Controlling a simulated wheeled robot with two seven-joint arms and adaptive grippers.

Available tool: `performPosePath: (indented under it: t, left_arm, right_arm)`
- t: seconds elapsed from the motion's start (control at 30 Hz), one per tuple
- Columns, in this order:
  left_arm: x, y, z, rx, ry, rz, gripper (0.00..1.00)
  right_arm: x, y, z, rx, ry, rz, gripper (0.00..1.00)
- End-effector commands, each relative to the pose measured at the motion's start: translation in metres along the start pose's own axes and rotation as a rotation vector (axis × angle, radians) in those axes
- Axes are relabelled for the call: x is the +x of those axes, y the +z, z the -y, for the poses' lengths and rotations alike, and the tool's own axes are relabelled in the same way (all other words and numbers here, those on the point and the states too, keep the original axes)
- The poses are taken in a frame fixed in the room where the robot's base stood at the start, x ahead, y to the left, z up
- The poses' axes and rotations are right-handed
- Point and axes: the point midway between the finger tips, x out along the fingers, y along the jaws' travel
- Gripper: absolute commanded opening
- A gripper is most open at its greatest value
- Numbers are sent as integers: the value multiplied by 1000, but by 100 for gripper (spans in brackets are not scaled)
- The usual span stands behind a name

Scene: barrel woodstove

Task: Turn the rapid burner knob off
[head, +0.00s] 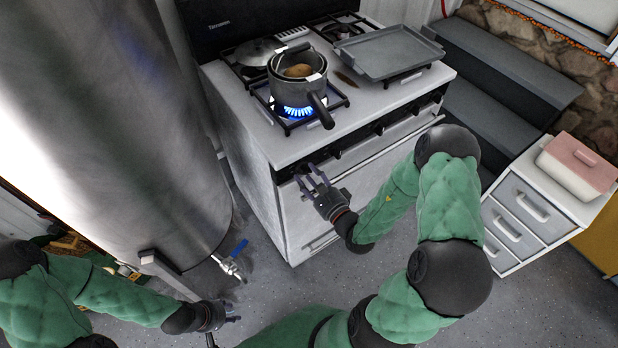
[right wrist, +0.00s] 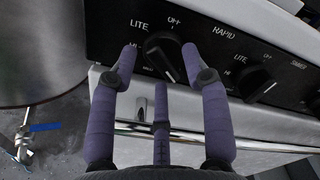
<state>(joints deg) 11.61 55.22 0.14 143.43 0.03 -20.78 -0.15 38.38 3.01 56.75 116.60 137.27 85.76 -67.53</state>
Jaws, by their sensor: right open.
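A black burner knob (right wrist: 165,58) on the stove's front panel sits between the spread fingertips of my right gripper (right wrist: 160,62). The word RAPID is printed to its right, and OFF above it. Its pale mark points down and right, away from OFF. Contact with the fingers cannot be told. In the head view my right gripper (head: 312,179) is open at the panel's left end. A blue flame (head: 297,111) burns under a grey pot (head: 297,83) at the front left. My left gripper (head: 228,314) hangs low near the floor; its jaws are too small to read.
A second knob (right wrist: 258,84) stands to the right of the first. An oven handle (right wrist: 240,143) runs below the panel. A large metal tank (head: 130,120) with a blue-handled tap (head: 232,256) stands left. White drawers (head: 535,212) stand right. A tray (head: 385,52) lies on the stove.

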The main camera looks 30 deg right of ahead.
Motion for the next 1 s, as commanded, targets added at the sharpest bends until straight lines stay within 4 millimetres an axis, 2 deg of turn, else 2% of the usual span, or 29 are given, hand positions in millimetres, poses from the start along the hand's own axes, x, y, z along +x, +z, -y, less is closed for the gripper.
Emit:
performPosePath:
  t: [0.23,0.27,0.4,0.43,0.77,1.0]
  left_arm:
    - [0,0,0,0,0,0,40]
    - [0,0,0,0,0,0,40]
    - [0,0,0,0,0,0,40]
    - [0,0,0,0,0,0,40]
    - [-3,0,-1,0,0,0,40]
    - [-15,1,-5,0,0,0,40]
  right_arm:
    - [1,0,0,0,0,0,48]
    - [1,0,0,0,0,0,45]
    - [1,0,0,0,0,0,5]
    - [1,0,0,0,0,0,0]
    - [0,0,0,21,2,0,0]
    - [0,2,1,128,3,-1,0]
